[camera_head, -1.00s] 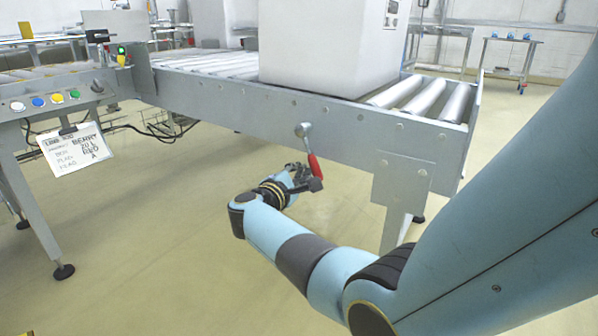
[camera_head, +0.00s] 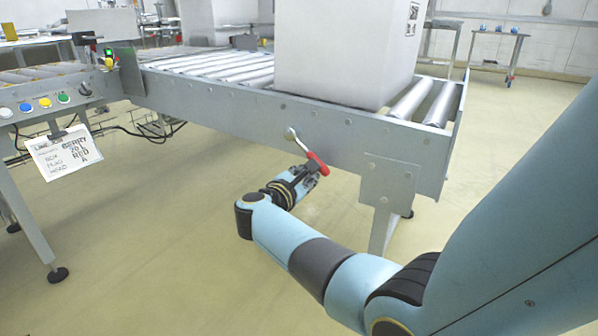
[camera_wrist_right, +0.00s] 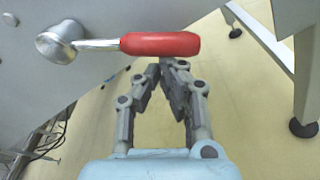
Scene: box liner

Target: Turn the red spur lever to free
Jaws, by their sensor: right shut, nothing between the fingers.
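The red spur lever (camera_head: 317,161) is on the side rail of the roller conveyor. Its metal hub and short shaft are at the upper left, and its red grip slants down to the right. In the right wrist view the red grip (camera_wrist_right: 160,44) lies level across the picture, with the hub at left. My right gripper (camera_head: 309,174) is just below the grip in the head view. In the wrist view its fingertips (camera_wrist_right: 166,66) are together and empty, close under the grip; I cannot tell whether they touch it. My left gripper is not in view.
A large white box (camera_head: 340,55) stands on the rollers above the lever. A conveyor leg (camera_head: 385,222) is to the right of my gripper. A button panel (camera_head: 45,103) and a hanging card (camera_head: 64,152) are at left. The floor below is open.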

